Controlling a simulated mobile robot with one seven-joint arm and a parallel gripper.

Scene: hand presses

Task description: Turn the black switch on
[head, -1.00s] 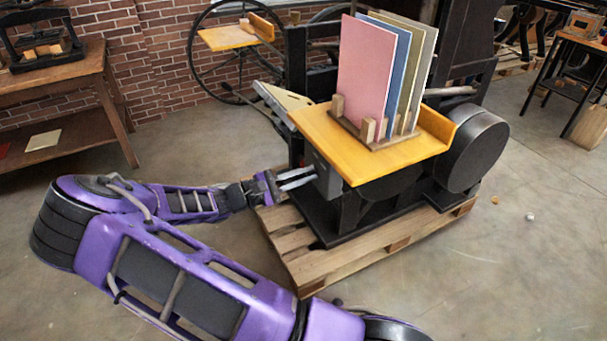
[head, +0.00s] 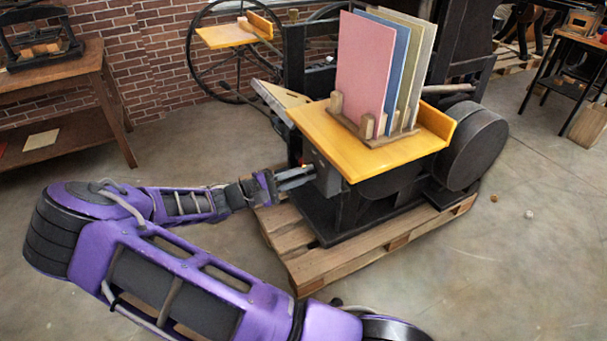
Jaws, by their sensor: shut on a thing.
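My gripper (head: 311,175) reaches in from the left to a grey box (head: 329,180) on the side of the black press, under the yellow wooden table (head: 350,150). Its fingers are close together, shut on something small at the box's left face. This fits the black switch, but the switch itself is too small and too covered by the fingers to make out. Whether it is on or off cannot be told.
The black press (head: 345,215) stands on a wooden pallet (head: 300,260). A wooden rack with upright coloured boards (head: 362,70) stands on the yellow table just above my gripper.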

